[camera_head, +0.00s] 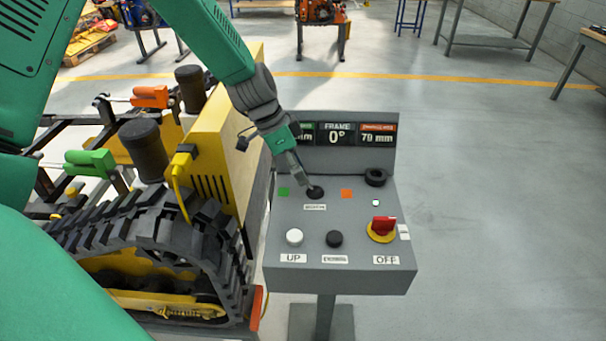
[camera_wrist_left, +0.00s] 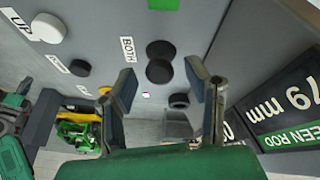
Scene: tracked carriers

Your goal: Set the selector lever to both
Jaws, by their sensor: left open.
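The selector lever (camera_head: 315,192) is a black round knob on the grey console, between a green square (camera_head: 283,192) and an orange square (camera_head: 346,194). In the left wrist view it shows as two dark round shapes (camera_wrist_left: 160,70), beside a label reading BOTH (camera_wrist_left: 128,49). I cannot tell exactly which way it leans. My left gripper (camera_head: 305,186) is over the console, its fingertips right by the knob. In the left wrist view its fingers (camera_wrist_left: 161,82) are apart, with the knob in line with the gap and not gripped. My right gripper is not in view.
The console (camera_head: 340,277) also carries a white UP button (camera_head: 294,237), a black button (camera_head: 334,239), a red switch (camera_head: 382,226) marked OFF and a black ring (camera_head: 376,177). A display (camera_head: 337,134) stands behind. A yellow tracked carrier (camera_head: 215,130) is close on the left. Floor is clear on the right.

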